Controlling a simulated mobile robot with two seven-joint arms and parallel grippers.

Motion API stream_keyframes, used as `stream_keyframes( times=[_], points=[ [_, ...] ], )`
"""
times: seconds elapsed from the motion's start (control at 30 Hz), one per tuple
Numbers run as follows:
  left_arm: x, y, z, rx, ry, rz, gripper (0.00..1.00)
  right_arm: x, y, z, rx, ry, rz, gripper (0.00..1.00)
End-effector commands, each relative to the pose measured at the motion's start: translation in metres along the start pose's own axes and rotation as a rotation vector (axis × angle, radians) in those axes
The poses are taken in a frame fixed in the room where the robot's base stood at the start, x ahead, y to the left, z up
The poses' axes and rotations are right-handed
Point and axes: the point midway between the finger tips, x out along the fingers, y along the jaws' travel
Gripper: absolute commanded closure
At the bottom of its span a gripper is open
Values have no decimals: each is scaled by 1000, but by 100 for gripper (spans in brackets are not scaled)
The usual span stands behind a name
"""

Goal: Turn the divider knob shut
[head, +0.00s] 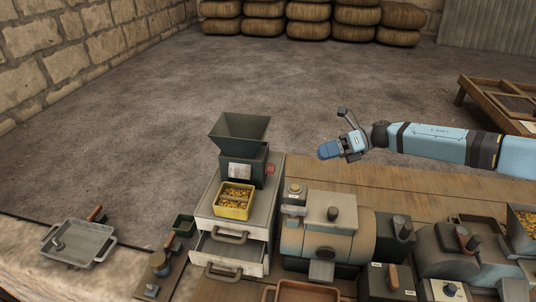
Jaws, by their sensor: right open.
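Several knobs show on the machines, and I cannot tell for sure which one is the divider knob. A small reddish knob (270,168) is on the right side of the dark hopper machine (257,170). A dark knob (332,213) stands on top of the beige-topped machine in the middle. My right gripper (329,150) reaches in from the right and is in the air above the bench, right of the hopper. It is open and apart from all the knobs; its fingers show small. My left gripper is not in view.
A yellow tray of golden pieces (233,213) sits on a drawer cabinet (206,200) with a drawer pulled out. A grey tray (93,243) lies at the left. More machines with dark knobs (400,223) stand at the right.

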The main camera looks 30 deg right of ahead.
Motion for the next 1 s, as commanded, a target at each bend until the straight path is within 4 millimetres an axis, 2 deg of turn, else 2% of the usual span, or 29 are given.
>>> stream_keyframes(
  times=[0.17,0.27,0.5,0.7,0.8,1.0],
  points=[
    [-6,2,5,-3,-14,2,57,11,1,0,1,1,2,46],
    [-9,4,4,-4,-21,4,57,26,2,2,-1,1,4,46],
    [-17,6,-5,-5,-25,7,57,79,3,2,1,1,4,46],
    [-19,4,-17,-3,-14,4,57,115,2,1,0,1,2,46],
    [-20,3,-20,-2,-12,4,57,127,1,1,1,1,2,46],
    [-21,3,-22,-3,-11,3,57,138,0,0,0,0,1,46]
  ],
)
